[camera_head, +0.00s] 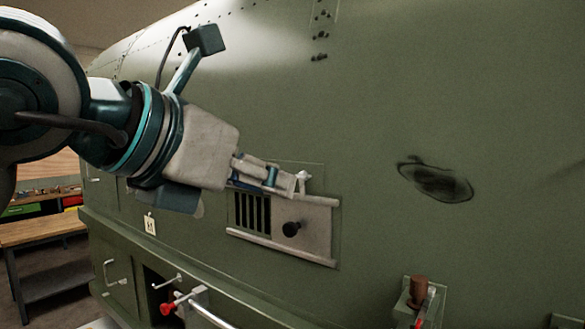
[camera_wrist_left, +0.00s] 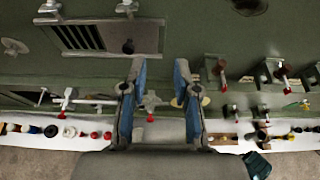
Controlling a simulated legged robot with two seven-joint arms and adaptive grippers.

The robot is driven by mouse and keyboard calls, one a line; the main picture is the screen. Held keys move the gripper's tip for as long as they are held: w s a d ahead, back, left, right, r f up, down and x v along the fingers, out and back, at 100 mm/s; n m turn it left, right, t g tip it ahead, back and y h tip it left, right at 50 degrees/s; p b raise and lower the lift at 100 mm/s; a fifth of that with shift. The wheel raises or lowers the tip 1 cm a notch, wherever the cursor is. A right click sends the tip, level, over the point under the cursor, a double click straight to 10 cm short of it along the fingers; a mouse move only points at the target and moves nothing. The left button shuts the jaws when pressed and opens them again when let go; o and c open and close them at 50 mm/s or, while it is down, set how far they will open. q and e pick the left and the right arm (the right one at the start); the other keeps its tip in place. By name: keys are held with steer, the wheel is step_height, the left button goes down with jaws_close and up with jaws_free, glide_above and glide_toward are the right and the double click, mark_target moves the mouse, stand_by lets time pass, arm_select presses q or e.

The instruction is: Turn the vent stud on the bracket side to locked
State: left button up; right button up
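The vent panel (camera_head: 315,222) is a pale plate on the green fuselage with dark slots and a black knob (camera_head: 291,229); it also shows at the top of the left wrist view (camera_wrist_left: 147,38). A small pale winged stud (camera_head: 303,182) stands at its upper right corner, partly beside my fingertips. In the left wrist view this stud (camera_wrist_left: 127,6) and another stud (camera_wrist_left: 48,8) sit along the panel's upper edge. My left gripper (camera_head: 288,184) is close to the upper right stud; the wrist view shows its fingers (camera_wrist_left: 158,62) apart and empty. Contact cannot be told. My right gripper is out of view.
A dark oval opening (camera_head: 436,182) lies to the right on the skin. A bracket with a brown part (camera_head: 418,292) juts out below right. A red knob (camera_head: 167,308) and rail protrude below the panel. A wooden bench (camera_head: 40,230) stands at left.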

arm_select(q)
steer(key=s, duration=0.2)
steer(key=s+a, duration=0.1)
steer(key=s, duration=0.1)
steer(key=s+b, duration=0.1)
steer(key=shift+s+a, duration=0.25)
steer(key=shift+s, duration=0.15)
stand_by(0.4)
steer(key=v, duration=1.2)
steer(key=shift+o, duration=0.3)
steer(key=shift+a+f, duration=0.1)
